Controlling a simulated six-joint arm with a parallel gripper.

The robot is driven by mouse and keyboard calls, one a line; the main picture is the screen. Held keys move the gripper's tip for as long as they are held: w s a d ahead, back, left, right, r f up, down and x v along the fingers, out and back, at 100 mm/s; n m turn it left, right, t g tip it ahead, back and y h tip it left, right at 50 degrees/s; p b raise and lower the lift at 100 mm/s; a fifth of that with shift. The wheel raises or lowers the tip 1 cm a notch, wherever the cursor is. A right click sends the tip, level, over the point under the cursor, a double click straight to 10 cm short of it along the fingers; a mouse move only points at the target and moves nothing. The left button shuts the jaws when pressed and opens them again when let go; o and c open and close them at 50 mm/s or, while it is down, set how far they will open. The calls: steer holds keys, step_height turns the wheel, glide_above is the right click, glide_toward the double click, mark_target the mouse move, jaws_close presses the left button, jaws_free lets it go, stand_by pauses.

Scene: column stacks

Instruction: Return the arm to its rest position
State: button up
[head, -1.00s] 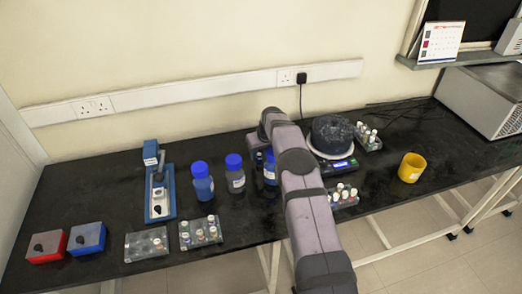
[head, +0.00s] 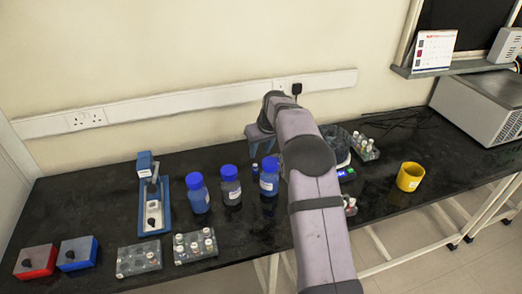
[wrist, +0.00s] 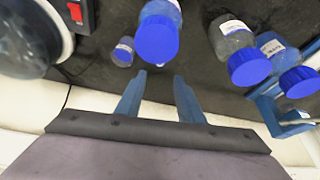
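My arm (head: 312,190) reaches from the bottom of the head view toward the wall. My gripper (head: 258,142) shows partly at its far end, above the back of the bench by the blue-capped bottles. In the wrist view my gripper (wrist: 157,88) has its two blue fingers apart, with nothing held between them. A blue-capped bottle (wrist: 160,28) and a small blue-capped vial (wrist: 123,52) are beyond the fingertips.
Several blue-capped bottles (head: 198,193) stand left of my arm. A blue stand (head: 153,206), vial racks (head: 139,259) and red (head: 36,262) and blue boxes (head: 77,253) are farther left. The balance's dark round load (head: 340,140) is partly hidden by my arm. A yellow cup (head: 409,177) stands right.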

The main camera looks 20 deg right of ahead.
steer(key=shift+s+r, duration=0.2)
steer(key=shift+r, duration=0.3)
steer(key=s+a+f+g, duration=0.1)
steer(key=s+a, duration=0.1)
steer(key=s, duration=1.1)
steer(key=s+a+f+m+g, duration=0.1)
steer(key=s+a+g, duration=0.1)
steer(key=s, duration=1.2)
steer(key=s+a+f+g, duration=0.1)
steer(key=s+a, duration=0.2)
steer(key=s, duration=1.1)
steer(key=shift+a+f+g+h+p, duration=0.2)
steer(key=shift+a+g+h+p, duration=0.1)
steer(key=shift+a+p, duration=0.05)
steer(key=shift+s, duration=0.1)
